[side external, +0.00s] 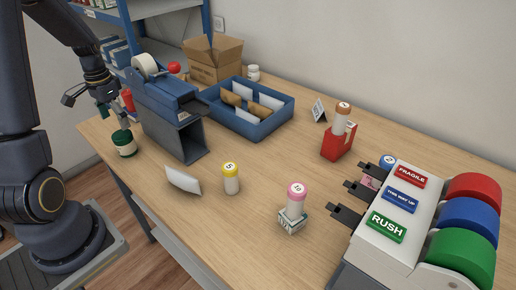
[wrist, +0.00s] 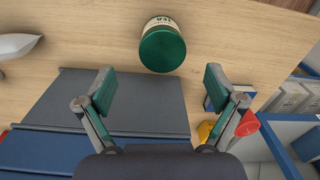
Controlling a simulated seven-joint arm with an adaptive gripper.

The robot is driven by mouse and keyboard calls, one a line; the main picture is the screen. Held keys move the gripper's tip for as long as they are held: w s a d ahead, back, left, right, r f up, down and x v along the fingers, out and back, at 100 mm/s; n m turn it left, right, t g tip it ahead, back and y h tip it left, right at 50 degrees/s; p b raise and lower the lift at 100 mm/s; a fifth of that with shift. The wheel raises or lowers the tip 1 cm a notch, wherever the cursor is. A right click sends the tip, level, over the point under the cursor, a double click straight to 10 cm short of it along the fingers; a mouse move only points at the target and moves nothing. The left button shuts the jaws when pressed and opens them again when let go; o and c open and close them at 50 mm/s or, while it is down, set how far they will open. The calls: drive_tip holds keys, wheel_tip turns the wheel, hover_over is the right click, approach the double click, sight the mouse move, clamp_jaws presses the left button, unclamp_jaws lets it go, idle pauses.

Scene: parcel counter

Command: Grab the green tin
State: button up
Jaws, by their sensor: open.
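The green tin (side external: 124,145) stands upright near the left edge of the counter in the side view, left of the blue and grey dispenser. In the wrist view the green tin (wrist: 163,48) shows its round green lid and a pale label reading TEA, at the top middle. My gripper (side external: 113,116) is just above the tin in the side view. In the wrist view my gripper (wrist: 160,82) is open and empty, its green-padded fingers wide apart. The tin lies just past the fingertips, roughly centred between them, and appears apart from both.
The blue and grey dispenser (side external: 172,110) stands close beside the tin and my gripper. A blue tray (side external: 247,120) is behind it. A red cone-shaped object (wrist: 247,124) shows by the right finger.

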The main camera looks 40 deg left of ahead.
sight(122, 134)
drive_tip(key=f, duration=0.8)
drive_tip(key=shift+w+a+f, duration=0.15)
drive_tip(key=shift+a, duration=0.1)
drive_tip(key=c, duration=1.3)
